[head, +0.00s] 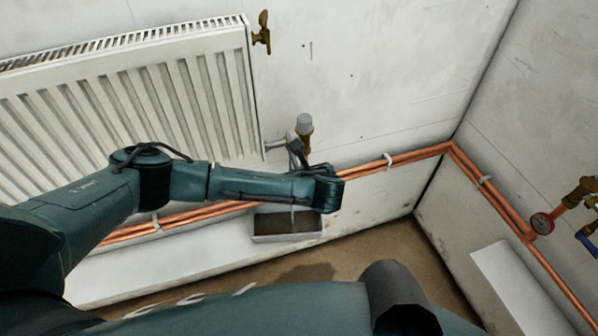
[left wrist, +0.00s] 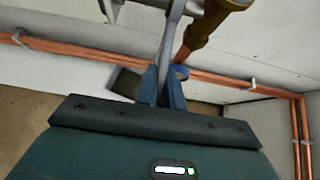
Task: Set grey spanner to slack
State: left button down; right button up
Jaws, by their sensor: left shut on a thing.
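The grey spanner (left wrist: 171,38) runs down from the top of the left wrist view, beside the brass valve body (left wrist: 214,22). Its lower end is between the blue fingers of my left gripper (left wrist: 168,88), which is shut on it. The spanner's upper end is cut off by the frame. In the head view, part of the spanner (head: 296,152) shows by the grey-capped brass valve (head: 304,128) at the radiator's lower right corner. My left arm hides most of its gripper there. My right gripper is not in view.
The white radiator (head: 130,100) hangs on the wall, with a brass fitting (head: 262,33) at its top right. Copper pipes (head: 405,158) run along the wall and round the corner. A shallow tray (head: 287,238) sits below the valve. A gauge (head: 542,223) is at the right.

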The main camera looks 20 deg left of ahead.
pick_arm(q)
jog(key=c, duration=1.5)
grip_release()
jog(key=p+v, duration=0.1)
jog(key=v, duration=1.2)
